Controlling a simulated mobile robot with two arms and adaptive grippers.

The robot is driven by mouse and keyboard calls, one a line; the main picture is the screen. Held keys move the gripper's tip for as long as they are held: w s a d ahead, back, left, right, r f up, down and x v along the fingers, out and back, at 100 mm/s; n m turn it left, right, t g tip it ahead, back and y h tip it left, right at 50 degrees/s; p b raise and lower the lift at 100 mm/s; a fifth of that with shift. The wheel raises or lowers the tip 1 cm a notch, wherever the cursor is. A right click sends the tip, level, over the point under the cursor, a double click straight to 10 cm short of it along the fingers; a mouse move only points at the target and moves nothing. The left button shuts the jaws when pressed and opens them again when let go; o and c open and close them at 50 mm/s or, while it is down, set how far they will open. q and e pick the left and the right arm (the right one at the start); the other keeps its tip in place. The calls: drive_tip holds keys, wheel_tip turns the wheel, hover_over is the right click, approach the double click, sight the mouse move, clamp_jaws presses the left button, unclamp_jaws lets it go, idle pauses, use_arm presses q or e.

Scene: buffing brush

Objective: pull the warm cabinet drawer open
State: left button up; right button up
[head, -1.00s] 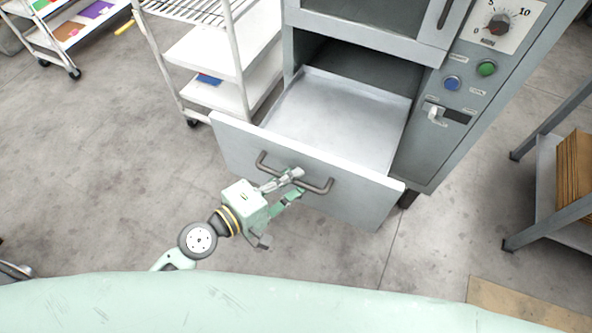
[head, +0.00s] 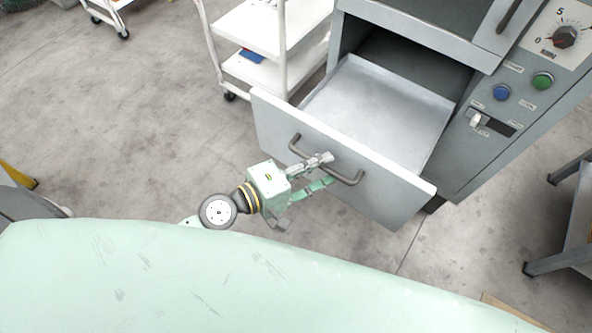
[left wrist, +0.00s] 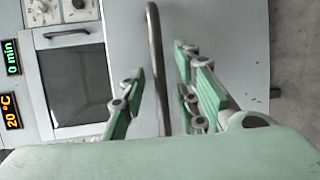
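The warm cabinet (head: 462,140) stands at the upper right, with its drawer (head: 385,108) pulled well out. The drawer's inside is bare metal and looks empty. Its pale grey front carries a dark bar handle (head: 351,181). My left gripper (head: 326,171) is at the handle, in front of the drawer front. In the left wrist view the handle (left wrist: 155,50) runs between the two spread fingers, with a gap on each side, so the gripper is open around it. My right gripper is not in view.
A white wheeled cart (head: 268,75) stands left of the cabinet, close to the drawer's left corner. A grey rack (head: 572,225) stands at the right. Bare concrete floor (head: 140,130) is free at the left. My pale green body fills the bottom.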

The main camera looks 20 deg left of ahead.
use_arm(q)
drive_tip(key=v, duration=1.1)
idle(0.5)
drive_tip(key=s+a+f+m+g+y, duration=0.1)
drive_tip(key=s+a+f+y, duration=0.15)
drive_tip(key=f, duration=0.75)
drive_tip(key=s+a+f+m+g+y, duration=0.15)
drive_tip(key=a+f, duration=0.25)
drive_tip(key=f, duration=0.6)
drive_tip(key=s+a+f+m+g+y, duration=0.1)
drive_tip(key=a+f+g+y, duration=0.15)
drive_tip(key=f, duration=0.75)
drive_tip(key=s+f+m+g+y, duration=0.4)
drive_tip(key=s+f+m, duration=0.6)
drive_tip(key=s+f, duration=1)
drive_tip(key=shift+s+a+g+p, duration=0.25)
drive_tip(key=shift+a+g+p, duration=0.15)
drive_tip(key=shift+g, duration=0.6)
